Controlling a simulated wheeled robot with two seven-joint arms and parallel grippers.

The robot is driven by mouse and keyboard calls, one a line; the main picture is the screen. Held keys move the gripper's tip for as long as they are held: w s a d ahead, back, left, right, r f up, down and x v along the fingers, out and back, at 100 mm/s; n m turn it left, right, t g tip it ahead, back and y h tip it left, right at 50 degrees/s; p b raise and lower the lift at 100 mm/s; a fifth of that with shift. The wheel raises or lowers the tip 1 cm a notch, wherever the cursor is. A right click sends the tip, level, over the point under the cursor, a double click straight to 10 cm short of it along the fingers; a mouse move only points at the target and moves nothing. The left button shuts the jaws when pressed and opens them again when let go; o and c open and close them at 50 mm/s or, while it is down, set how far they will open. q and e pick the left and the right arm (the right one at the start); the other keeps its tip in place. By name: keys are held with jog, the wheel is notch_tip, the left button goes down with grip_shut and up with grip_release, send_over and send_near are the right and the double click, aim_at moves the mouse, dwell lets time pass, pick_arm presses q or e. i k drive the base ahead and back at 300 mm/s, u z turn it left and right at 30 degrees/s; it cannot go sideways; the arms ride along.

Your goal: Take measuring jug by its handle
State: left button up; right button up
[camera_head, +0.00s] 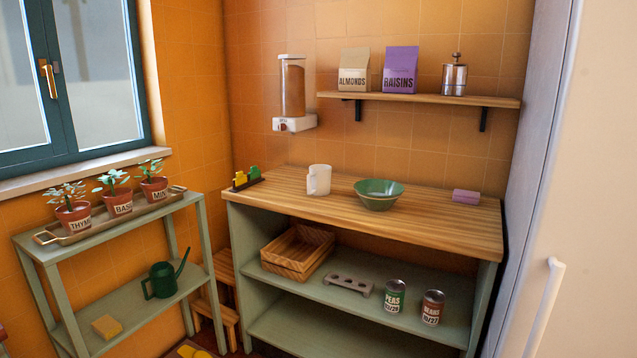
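A white jug (321,179), which looks like the measuring jug, stands upright on the wooden counter top (430,222). Its handle appears to be on its left side, facing partly toward me. The jug is small in the view and no markings can be read on it. A green bowl (379,201) stands to its right, apart from it. Neither of my grippers shows in the head view.
A green and yellow item (247,178) sits at the counter's left end, and a pink block (466,197) at its right. A wall shelf (420,98) and a dispenser (292,95) hang above. Potted herbs stand on a left side rack (80,243). The counter front is clear.

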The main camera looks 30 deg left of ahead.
aim_at(318, 180)
jog(key=u, duration=0.35)
jog(key=i, duration=0.3)
jog(key=u, duration=0.75)
jog(key=i, duration=0.75)
jog(key=z, duration=0.1)
